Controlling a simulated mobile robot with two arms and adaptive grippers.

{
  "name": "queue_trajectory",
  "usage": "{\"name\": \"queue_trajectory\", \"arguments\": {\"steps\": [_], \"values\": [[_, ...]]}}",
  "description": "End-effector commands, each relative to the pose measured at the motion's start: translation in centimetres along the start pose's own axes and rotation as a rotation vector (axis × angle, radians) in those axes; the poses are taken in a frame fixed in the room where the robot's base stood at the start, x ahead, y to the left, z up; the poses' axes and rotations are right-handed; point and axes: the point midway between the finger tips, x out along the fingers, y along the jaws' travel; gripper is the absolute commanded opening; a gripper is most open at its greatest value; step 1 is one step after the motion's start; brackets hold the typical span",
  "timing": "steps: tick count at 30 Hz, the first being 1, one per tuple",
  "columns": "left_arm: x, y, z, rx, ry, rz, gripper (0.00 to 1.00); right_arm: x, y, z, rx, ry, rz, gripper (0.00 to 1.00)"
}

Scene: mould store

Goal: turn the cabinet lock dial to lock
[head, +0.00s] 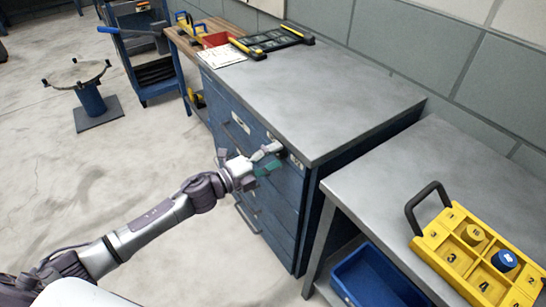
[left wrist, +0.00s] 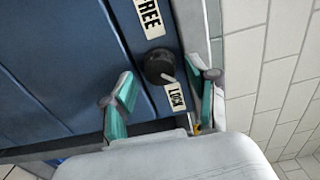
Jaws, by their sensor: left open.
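The lock dial (left wrist: 158,66) is a round black knob on the blue cabinet (head: 262,205), near the top of its front. In the left wrist view a FREE label (left wrist: 150,17) is above the dial and a LOCK label (left wrist: 176,96) below it. The dial's pale pointer slants down right, towards the LOCK label. My left gripper (head: 264,160) is at the cabinet front. Its open fingers, with green pads, show in the left wrist view (left wrist: 162,80) on either side of the dial, apart from it. My right gripper is out of view.
The cabinet's grey top (head: 320,95) carries a black-and-yellow frame (head: 272,40). To the right stands a metal table (head: 400,180) with a yellow numbered tray (head: 455,262), and a blue bin (head: 375,278) sits below. Open floor lies left of the cabinet.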

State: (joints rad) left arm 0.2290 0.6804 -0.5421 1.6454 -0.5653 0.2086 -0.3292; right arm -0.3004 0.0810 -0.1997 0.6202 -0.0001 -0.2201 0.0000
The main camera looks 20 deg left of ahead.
Motion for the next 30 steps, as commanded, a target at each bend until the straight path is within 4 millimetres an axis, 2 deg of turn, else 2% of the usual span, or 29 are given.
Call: {"name": "queue_trajectory", "arguments": {"steps": [4, 7, 21, 25, 30], "values": [[-0.2, 0.0, 0.0, -0.001, -0.001, 0.000, 0.59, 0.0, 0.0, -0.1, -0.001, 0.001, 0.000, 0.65], [-1.1, 0.1, 0.0, -0.002, -0.001, 0.002, 0.59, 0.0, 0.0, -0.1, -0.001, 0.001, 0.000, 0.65], [-9.9, 0.1, -0.1, -0.001, 0.000, 0.004, 0.59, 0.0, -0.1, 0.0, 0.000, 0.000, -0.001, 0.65], [-11.3, 0.1, 0.0, -0.002, -0.001, 0.001, 0.59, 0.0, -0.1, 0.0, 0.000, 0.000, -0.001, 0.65], [-12.0, 0.0, 0.0, 0.000, 0.000, 0.000, 0.59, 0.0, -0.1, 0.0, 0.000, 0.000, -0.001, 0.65]]}}
